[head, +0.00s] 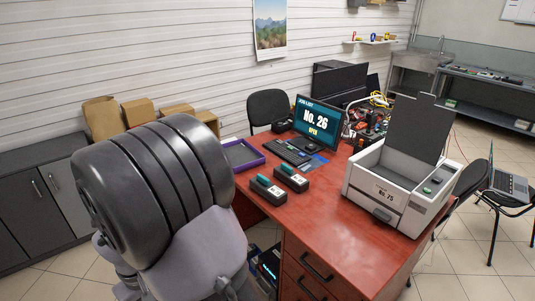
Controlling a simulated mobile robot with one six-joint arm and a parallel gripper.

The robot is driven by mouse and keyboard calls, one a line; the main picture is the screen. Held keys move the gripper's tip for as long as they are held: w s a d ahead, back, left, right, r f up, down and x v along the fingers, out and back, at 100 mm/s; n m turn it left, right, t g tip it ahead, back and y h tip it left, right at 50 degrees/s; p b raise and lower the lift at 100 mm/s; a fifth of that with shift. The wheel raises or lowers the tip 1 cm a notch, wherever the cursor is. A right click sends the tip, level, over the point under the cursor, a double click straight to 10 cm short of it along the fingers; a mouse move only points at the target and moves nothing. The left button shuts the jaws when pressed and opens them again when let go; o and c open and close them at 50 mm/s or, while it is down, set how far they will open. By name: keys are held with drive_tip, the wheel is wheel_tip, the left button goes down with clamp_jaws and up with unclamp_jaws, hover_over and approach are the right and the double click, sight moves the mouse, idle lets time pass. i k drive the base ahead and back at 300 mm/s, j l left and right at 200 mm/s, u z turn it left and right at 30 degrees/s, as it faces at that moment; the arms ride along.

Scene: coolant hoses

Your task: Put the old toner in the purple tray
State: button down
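Two dark toner cartridges with pale and teal ends lie side by side on the red-brown desk: the left cartridge (267,190) and the right cartridge (291,179). I cannot tell from this view which is the old toner. The purple tray (251,166) lies behind them at the desk's left edge; its dark inside looks empty where it shows. My gripper is not visible.
Behind the cartridges are a keyboard (286,150) and a monitor (316,121) reading "No. 26 OPEN". A cluttered pile (372,125) lies behind the printer. Chairs stand behind and right of the desk (330,220). The desk front is clear.

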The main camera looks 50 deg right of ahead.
sight(239, 156)
drive_tip(key=i+z, duration=0.45)
drive_tip(key=i, duration=1.45)
drive_tip(key=i+z, duration=0.45)
drive_tip(key=i+j+z, duration=0.2)
drive_tip(key=i+z, duration=0.25)
drive_tip(key=i+j+z, duration=0.45)
drive_tip(key=i+z, duration=0.3)
drive_tip(key=i+l+z, duration=0.1)
drive_tip(key=z, duration=0.2)
